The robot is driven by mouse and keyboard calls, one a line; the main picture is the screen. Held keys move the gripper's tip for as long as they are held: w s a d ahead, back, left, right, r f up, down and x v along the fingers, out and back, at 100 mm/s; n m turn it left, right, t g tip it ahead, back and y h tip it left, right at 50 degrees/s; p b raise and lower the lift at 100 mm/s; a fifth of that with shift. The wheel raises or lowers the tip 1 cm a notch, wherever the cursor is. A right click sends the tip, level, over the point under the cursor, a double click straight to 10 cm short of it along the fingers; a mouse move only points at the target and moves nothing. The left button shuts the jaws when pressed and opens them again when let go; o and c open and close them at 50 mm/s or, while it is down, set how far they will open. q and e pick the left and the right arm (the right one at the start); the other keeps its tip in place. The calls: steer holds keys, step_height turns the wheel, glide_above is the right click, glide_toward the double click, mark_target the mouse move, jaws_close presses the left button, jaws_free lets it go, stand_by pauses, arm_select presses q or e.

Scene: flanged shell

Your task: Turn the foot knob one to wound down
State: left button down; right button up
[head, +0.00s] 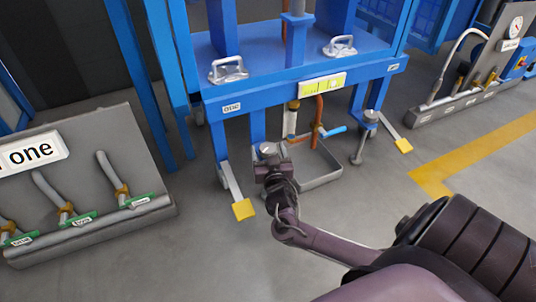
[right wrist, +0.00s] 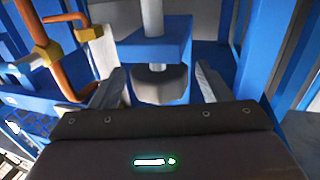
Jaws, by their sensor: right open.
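Foot knob one (head: 268,149) is a small grey knob low at the front left of the blue frame, near the label "ONE" (head: 231,107). In the right wrist view the knob (right wrist: 160,84) is a dark grey cylinder under a blue bracket (right wrist: 150,45), with a pale rod above it. My right gripper (head: 270,164) is at the knob and partly covers it in the head view. Its fingers (right wrist: 161,72) are open, one on each side of the knob, with gaps showing. Contact is not visible. My left gripper is not in view.
A yellow-ended pedal (head: 243,209) lies left of my right gripper. A grey tray (head: 318,172) and copper pipe (head: 319,112) are to the right. A second foot knob (head: 371,117) stands at the front right. Open floor (head: 215,255) lies in front.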

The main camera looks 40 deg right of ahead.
steer(key=shift+w+d, duration=0.2)
steer(key=shift+w, duration=0.15)
steer(key=c, duration=1)
steer(key=shift+r+m+h, duration=0.1)
steer(key=shift+m+h, duration=0.2)
steer(key=shift+h, duration=0.1)
